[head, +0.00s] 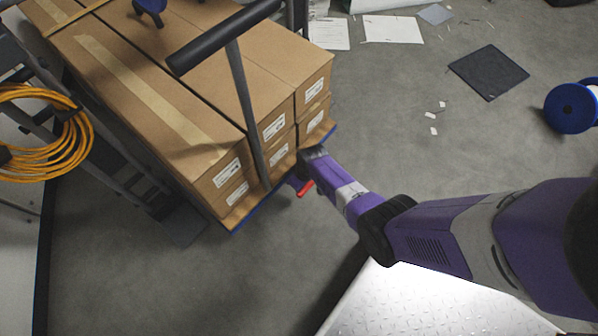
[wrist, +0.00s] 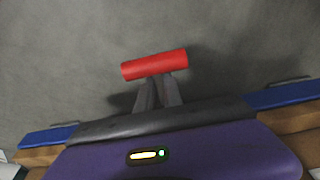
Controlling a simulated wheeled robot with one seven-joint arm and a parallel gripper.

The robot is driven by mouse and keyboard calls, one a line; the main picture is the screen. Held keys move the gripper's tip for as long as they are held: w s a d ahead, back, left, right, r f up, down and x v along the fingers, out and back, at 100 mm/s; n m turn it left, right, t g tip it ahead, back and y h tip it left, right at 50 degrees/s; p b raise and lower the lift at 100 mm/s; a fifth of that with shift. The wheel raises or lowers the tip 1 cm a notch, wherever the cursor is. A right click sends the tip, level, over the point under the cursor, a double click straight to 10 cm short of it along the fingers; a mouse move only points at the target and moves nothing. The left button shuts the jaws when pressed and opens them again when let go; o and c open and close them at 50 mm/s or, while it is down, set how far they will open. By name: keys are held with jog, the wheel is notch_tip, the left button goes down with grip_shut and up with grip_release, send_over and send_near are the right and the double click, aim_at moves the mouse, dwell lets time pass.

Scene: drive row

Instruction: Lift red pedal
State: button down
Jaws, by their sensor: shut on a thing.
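The red pedal (head: 305,188) shows as a small red piece at the front edge of the loaded cart, low near the floor. In the wrist view the red pedal (wrist: 154,64) is a short red bar, slightly tilted, across the tips of my gripper (wrist: 158,88). My gripper's two fingers are close together and shut on the pedal. In the head view my gripper (head: 303,180) is partly hidden by my purple arm. How the pedal joins the cart is hidden.
Cardboard boxes (head: 160,95) are stacked on the cart, whose blue edge (head: 236,229) faces me. A black-gripped handle (head: 222,40) rises above them. An orange cable coil (head: 40,130) hangs at left. A dark mat (head: 488,72), papers and a blue spool (head: 571,107) lie at right.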

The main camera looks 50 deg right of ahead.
jog(key=c, duration=1.5)
grip_release()
jog(key=p+v, duration=0.5)
jog(key=v, duration=0.2)
jog(key=shift+r, duration=0.45)
